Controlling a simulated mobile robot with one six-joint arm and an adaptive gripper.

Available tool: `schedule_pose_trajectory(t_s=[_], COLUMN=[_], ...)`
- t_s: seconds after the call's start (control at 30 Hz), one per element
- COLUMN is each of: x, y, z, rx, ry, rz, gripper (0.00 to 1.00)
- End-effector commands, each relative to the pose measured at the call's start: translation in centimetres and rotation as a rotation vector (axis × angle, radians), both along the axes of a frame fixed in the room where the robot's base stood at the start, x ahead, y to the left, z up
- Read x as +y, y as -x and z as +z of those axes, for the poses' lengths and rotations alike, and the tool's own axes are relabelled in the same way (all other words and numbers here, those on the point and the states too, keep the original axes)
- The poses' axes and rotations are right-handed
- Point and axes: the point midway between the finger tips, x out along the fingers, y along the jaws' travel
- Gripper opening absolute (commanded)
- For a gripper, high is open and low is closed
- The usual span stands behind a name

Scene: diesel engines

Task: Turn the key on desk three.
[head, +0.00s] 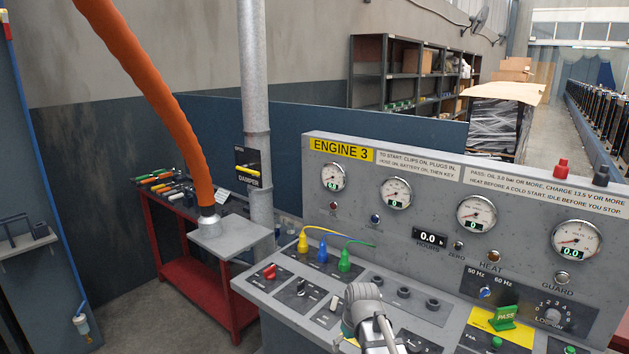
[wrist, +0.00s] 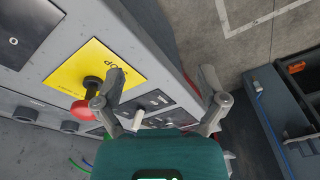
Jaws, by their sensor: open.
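The desk marked ENGINE 3 (head: 450,215) fills the right of the head view. My gripper (head: 350,328) is over its front middle, largely hidden behind my wrist. In the wrist view my gripper (wrist: 160,85) is open, with nothing held. A pale lever switch (wrist: 139,118) on a black plate shows between and beyond its fingers. Beside the left finger is a red mushroom button (wrist: 76,113) on a yellow stop plate (wrist: 97,76). A black plate with a small round fitting (wrist: 14,41) lies at upper left. I cannot make out the key for certain.
Yellow, blue and green plugs (head: 303,243) stand upright on the desk, left of my gripper. A green PASS tag (head: 503,317) is on the right. A red bench (head: 172,235) stands left; shelves are behind.

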Motion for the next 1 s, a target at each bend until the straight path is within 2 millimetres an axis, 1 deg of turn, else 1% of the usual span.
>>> schedule_pose_trajectory(t_s=[0.03,0.1,0.2,0.3,0.33,0.47,1.0], x=[-1.8,-3.6,-5.6,-6.9,-7.2,-7.8,-7.8], y=[3.0,5.6,8.6,10.6,11.0,11.8,11.8], z=[-1.7,-2.7,-3.7,-4.3,-4.4,-4.6,-4.5], rx=[0.025,0.058,0.095,0.120,0.125,0.138,0.139], ry=[0.015,0.035,0.061,0.080,0.084,0.095,0.094], rz=[-0.065,-0.152,-0.259,-0.334,-0.348,-0.387,-0.388], gripper=[0.91,0.91,0.91,0.91,0.91,0.91,0.91])
